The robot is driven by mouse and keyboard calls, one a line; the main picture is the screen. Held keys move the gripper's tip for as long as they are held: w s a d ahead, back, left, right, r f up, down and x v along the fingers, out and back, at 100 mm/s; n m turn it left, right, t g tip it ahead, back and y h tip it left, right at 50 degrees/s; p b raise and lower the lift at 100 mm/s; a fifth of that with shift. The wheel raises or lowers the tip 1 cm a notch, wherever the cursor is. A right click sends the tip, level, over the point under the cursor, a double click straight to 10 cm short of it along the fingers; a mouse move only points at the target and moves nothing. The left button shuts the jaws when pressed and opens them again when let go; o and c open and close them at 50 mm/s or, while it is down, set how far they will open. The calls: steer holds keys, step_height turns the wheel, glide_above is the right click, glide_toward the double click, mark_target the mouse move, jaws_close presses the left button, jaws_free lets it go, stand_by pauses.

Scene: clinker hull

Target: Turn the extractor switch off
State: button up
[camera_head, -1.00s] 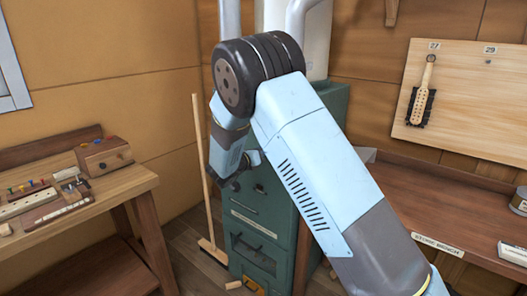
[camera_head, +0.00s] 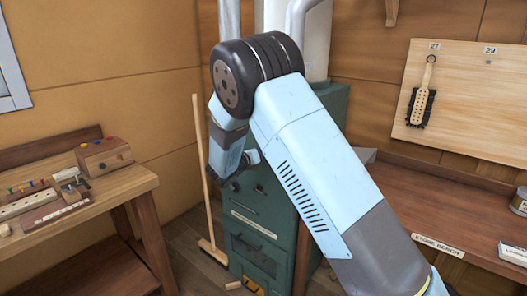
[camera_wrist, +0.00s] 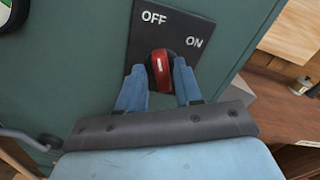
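The extractor switch is a red knob (camera_wrist: 160,72) on a dark plate (camera_wrist: 139,45) on the green cabinet's face in the wrist view. The plate reads OFF at the top and ON to the upper right. The knob's pale mark points up, toward OFF. In the head view my arm hides the switch, and my gripper (camera_head: 243,170) is at the front of the green cabinet (camera_head: 262,195).
A broom (camera_head: 203,175) leans beside the cabinet on the left. A wooden bench (camera_head: 130,184) with small tools stands at the left, and another bench (camera_head: 430,205) at the right. A brush (camera_head: 421,102) hangs on a board. Pipes (camera_head: 297,18) rise above the cabinet.

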steer(key=shift+o, duration=0.5)
steer(key=v, duration=1.3)
steer(key=shift+s+a, duration=0.2)
steer(key=shift+s, duration=0.1)
steer(key=shift+f, duration=0.1)
